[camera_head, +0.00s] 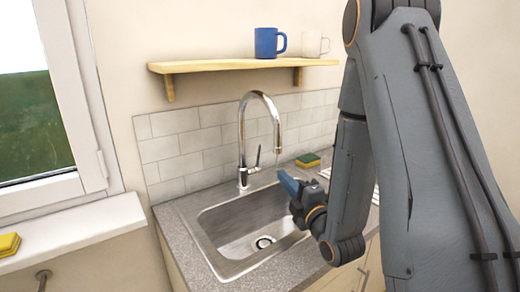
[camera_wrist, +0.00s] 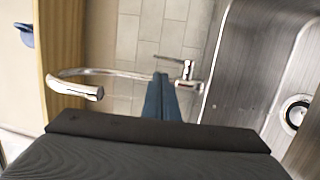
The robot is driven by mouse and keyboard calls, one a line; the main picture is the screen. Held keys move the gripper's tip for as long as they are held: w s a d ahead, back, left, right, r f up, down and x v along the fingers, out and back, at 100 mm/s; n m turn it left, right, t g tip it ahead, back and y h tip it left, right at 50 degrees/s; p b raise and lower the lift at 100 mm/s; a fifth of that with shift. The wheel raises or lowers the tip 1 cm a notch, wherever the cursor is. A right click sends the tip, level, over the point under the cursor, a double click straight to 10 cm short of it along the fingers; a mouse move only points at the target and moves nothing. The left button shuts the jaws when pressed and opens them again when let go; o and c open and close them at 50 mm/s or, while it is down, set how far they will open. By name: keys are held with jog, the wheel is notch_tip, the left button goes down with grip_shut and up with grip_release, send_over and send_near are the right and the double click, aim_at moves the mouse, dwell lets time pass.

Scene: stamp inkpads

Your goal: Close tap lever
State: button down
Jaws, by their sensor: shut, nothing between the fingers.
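The chrome tap (camera_head: 241,140) stands at the back rim of the sink, its tall arched spout curving forward. Its thin lever (camera_head: 257,157) sticks up and out to the right of the tap's base. In the wrist view the lever (camera_wrist: 170,60) lies close beyond my fingertips, with the tap body (camera_wrist: 188,84) to their right and the spout end (camera_wrist: 82,90) to their left. My gripper (camera_head: 283,176) has its blue fingers together and empty, over the sink to the right of the tap. In the wrist view my gripper (camera_wrist: 161,78) points towards the lever; I cannot tell whether they touch.
The steel sink (camera_head: 212,228) is set in a grey counter (camera_head: 176,211). A green and yellow sponge (camera_head: 308,160) lies behind my gripper. A wooden shelf (camera_head: 215,66) with a blue mug (camera_head: 267,43) and a pale mug (camera_head: 313,45) hangs above. A window is at left.

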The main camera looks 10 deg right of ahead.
jog(key=p+x, duration=0.4)
jog(key=x, duration=1)
jog(key=shift+w, duration=0.4)
jog(key=shift+w, duration=0.1)
